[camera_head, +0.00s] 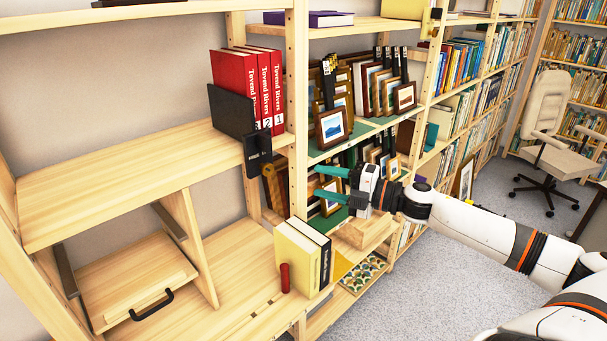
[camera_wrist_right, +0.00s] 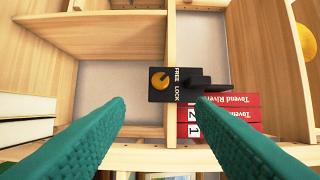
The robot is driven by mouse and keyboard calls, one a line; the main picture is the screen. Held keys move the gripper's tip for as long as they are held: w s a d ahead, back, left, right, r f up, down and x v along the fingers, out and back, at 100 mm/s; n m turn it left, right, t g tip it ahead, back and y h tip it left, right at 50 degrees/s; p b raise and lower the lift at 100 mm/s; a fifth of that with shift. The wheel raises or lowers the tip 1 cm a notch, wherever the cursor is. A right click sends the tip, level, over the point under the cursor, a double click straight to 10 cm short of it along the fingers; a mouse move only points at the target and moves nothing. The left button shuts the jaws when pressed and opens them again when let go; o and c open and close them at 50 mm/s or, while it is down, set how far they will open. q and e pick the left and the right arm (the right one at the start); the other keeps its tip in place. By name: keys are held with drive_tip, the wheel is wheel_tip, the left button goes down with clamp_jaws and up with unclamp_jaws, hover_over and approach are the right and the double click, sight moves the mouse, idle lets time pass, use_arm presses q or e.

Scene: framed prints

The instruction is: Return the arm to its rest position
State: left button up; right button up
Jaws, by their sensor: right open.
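My right arm (camera_head: 480,222) reaches in from the right in the head view, stretched towards the wooden shelves. Its right gripper (camera_head: 322,184) has teal fingers spread apart with nothing between them. In the wrist view the open fingers (camera_wrist_right: 160,106) come in from the bottom corners. Beyond them is a black block with a brass knob (camera_wrist_right: 158,81) marked FREE and LOCK. In the head view this black block (camera_head: 257,155) is at the shelf's front edge, left of and apart from the gripper. My left gripper is not in view.
Red books (camera_head: 247,82) stand on the shelf against a black bookend (camera_head: 229,112). Framed prints (camera_head: 332,127) fill green-lined shelves behind the gripper. Pale yellow books (camera_head: 296,257) and a red cylinder (camera_head: 285,277) stand below. The grey floor (camera_head: 440,295) has free room; an office chair (camera_head: 553,140) stands farther back.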

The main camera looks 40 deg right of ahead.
drive_tip(key=s+d+f+m+h, duration=0.2)
drive_tip(key=d+f+m+h, duration=0.25)
drive_tip(key=d+f, duration=0.35)
drive_tip(key=s+d+f+m+h, duration=0.2)
drive_tip(key=d+f+m+h, duration=0.25)
drive_tip(key=f, duration=0.65)
drive_tip(key=s+f+m+g+h, duration=0.1)
drive_tip(key=s+f+m+g, duration=0.4)
drive_tip(key=f, duration=0.7)
drive_tip(key=s+f+m+h, duration=0.2)
drive_tip(key=s+f, duration=0.4)
drive_tip(key=f, duration=0.5)
drive_tip(key=s+a+f+m+g+y, duration=0.1)
drive_tip(key=s+a+f+m+g, duration=0.15)
drive_tip(key=s+a+f, duration=0.5)
drive_tip(key=s+a+f+m+g, duration=0.1)
drive_tip(key=s+a+f+g, duration=0.3)
drive_tip(key=f, duration=0.7)
drive_tip(key=s+a+f+m+g+y, duration=0.1)
drive_tip(key=s+a+f, duration=0.3)
drive_tip(key=s+a, duration=0.3)
drive_tip(key=s+a+f+g+y, duration=0.1)
drive_tip(key=s+a+f, duration=0.4)
drive_tip(key=a, duration=1)
drive_tip(key=s+g, duration=0.1)
drive_tip(key=s, duration=0.2)
drive_tip(key=shift+m+y+b, duration=0.35)
drive_tip(key=shift+y, duration=0.05)
